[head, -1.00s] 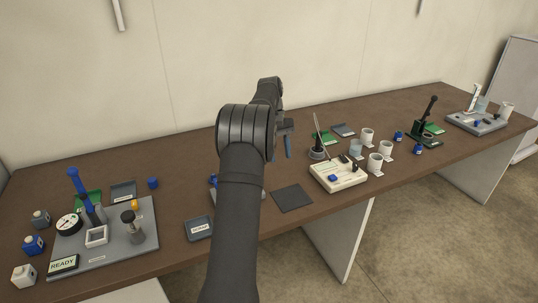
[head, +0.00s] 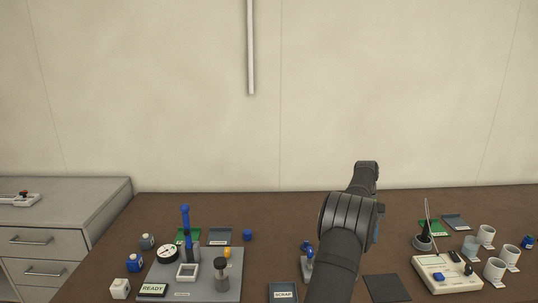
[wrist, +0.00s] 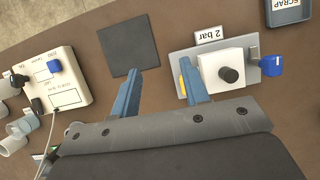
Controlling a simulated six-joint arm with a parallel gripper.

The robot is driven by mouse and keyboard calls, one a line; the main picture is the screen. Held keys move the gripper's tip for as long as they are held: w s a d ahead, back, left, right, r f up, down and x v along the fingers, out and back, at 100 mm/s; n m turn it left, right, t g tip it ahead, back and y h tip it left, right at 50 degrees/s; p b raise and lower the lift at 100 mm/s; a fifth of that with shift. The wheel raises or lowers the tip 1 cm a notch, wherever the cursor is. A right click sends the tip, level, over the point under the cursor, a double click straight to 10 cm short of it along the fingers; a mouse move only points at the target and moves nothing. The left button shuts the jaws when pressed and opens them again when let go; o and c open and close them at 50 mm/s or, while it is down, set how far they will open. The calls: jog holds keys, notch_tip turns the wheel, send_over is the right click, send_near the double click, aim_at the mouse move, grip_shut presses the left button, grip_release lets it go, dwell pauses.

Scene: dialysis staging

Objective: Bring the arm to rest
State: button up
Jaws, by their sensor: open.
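My gripper (wrist: 160,68) is open in the wrist view, with its two blue fingers apart and nothing between them. It hangs above the brown table (wrist: 170,30), with the dark square mat (wrist: 130,45) beyond the left finger and a white block with a black knob (wrist: 227,73) beyond the right one. In the head view my arm reaches over the table, bent at a dark joint, and the arm hides most of the gripper.
A "2 bar" label (wrist: 209,37) stands beside the white block. A cream device (head: 445,274) and several cups (head: 494,269) are at the right. A SCRAP tray (head: 283,292) lies left of my arm. A grey station plate (head: 190,289) with a READY sign (head: 153,290) is farther left.

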jog(key=w+a+f, duration=0.2)
jog(key=w, duration=0.1)
jog(key=shift+w+a+f, duration=0.2)
jog(key=shift+w+f, duration=0.1)
jog(key=shift+f, duration=0.05)
jog(key=f, duration=0.3)
jog(key=shift+w+a+f, duration=0.15)
jog(key=shift+w+a, duration=0.1)
jog(key=shift+w, duration=0.05)
jog(key=shift+f, duration=0.55)
